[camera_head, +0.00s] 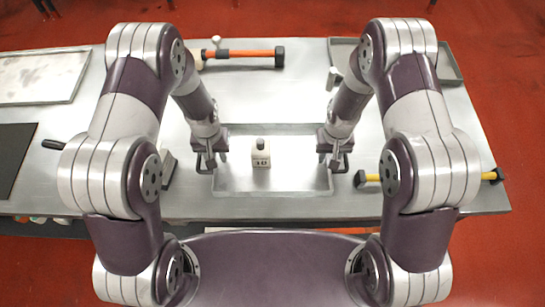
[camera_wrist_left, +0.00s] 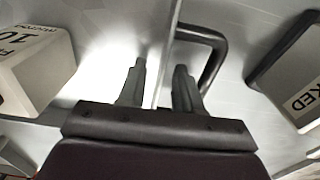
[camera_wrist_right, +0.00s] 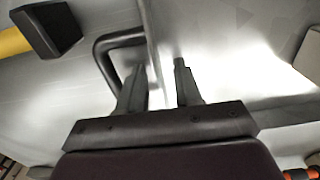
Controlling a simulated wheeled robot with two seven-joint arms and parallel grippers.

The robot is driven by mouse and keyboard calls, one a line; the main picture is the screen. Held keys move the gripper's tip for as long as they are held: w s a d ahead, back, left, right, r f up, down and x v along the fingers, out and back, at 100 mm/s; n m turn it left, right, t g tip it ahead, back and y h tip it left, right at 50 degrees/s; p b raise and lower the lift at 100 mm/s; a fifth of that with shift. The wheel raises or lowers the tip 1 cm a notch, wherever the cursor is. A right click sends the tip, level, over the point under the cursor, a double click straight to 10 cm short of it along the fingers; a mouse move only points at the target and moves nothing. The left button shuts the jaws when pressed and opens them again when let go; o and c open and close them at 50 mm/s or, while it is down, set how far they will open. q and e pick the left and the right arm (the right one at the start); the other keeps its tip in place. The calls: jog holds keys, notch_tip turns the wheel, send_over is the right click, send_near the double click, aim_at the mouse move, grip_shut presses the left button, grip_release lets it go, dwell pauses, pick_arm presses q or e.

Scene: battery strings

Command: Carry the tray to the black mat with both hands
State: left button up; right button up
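The shallow metal tray (camera_head: 292,180) lies on the bench in front of me, with a pale block (camera_head: 261,157) marked 10 standing in it. The black mat (camera_head: 13,152) lies at the table's left side, partly out of frame. My left gripper (camera_head: 211,160) is at the tray's left side; in the left wrist view its parted fingers (camera_wrist_left: 158,85) straddle the tray wall beside a dark handle (camera_wrist_left: 212,55). My right gripper (camera_head: 335,158) is at the right side; in the right wrist view its parted fingers (camera_wrist_right: 160,85) straddle that wall beside the other handle (camera_wrist_right: 104,58).
A dark block with a lettered label (camera_wrist_left: 290,75) stands left of the tray. A yellow-handled hammer (camera_head: 480,176) lies to the right. An orange-handled hammer (camera_head: 240,54) lies at the back. A large flat metal tray (camera_head: 40,75) is behind the mat.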

pick_arm(q)
grip_shut()
pick_arm(e)
grip_shut()
pick_arm(q)
jog(key=shift+r, duration=0.1)
pick_arm(e)
jog(key=shift+w+r, duration=0.1)
dwell(0.9)
